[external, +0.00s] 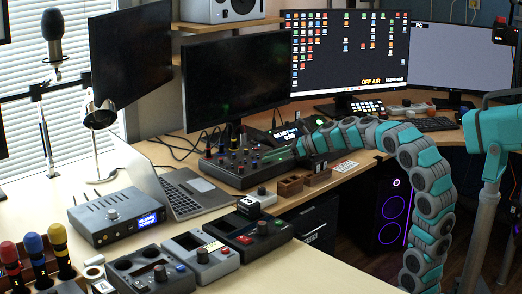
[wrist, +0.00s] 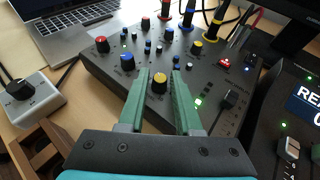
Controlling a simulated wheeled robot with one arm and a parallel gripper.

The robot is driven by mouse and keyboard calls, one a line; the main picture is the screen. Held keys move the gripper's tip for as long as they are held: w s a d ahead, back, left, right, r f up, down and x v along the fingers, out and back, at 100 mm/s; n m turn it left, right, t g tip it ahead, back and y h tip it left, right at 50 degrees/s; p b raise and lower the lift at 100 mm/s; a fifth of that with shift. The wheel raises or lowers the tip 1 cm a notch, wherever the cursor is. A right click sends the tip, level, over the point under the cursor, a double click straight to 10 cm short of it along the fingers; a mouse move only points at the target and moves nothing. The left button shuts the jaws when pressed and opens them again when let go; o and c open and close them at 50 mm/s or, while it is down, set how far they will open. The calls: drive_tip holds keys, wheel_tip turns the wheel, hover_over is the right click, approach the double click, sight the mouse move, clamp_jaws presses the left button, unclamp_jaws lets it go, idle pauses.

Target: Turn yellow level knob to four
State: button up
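A yellow-topped knob (wrist: 160,84) stands on the front part of the black mixer panel (wrist: 105,62). In the wrist view my gripper (wrist: 161,74) is open, with one green finger on each side of this knob and small gaps between. A second yellow-topped knob (wrist: 196,47) is farther back to the right. I cannot tell what level either knob is set to. In the external view the mixer (external: 236,176) sits on the desk and my gripper (external: 277,154) reaches over it from the right; the knob is too small to make out there.
Blue knobs (wrist: 127,62) and a red knob (wrist: 102,44) stand close to the fingers, with a black fader (wrist: 230,98) to the right. A laptop (wrist: 60,22) and a small grey knob box (wrist: 25,95) lie left. A display unit (wrist: 300,105) is at right.

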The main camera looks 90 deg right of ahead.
clamp_jaws()
drive_tip(key=shift+a, duration=0.1)
idle(0.3)
drive_tip(key=shift+a+m+g+h, duration=0.1)
drive_tip(key=shift+m+g+h, duration=0.2)
drive_tip(key=shift+m+h, duration=0.4)
drive_tip(key=shift+a+r+m+h+p, duration=0.1)
drive_tip(key=shift+m+h+p, duration=0.45)
drive_tip(key=shift+h, duration=0.25)
drive_tip(key=m+g+h+p, duration=0.2)
drive_tip(key=p, duration=0.1)
drive_tip(key=shift+w+a+m+h, duration=0.1)
drive_tip(key=shift+w+m+h, duration=0.05)
drive_tip(key=shift+m+h, duration=0.2)
drive_tip(key=shift+m+h+p, duration=0.25)
drive_tip(key=shift+m+p, duration=0.15)
drive_tip(key=shift+p, duration=0.1)
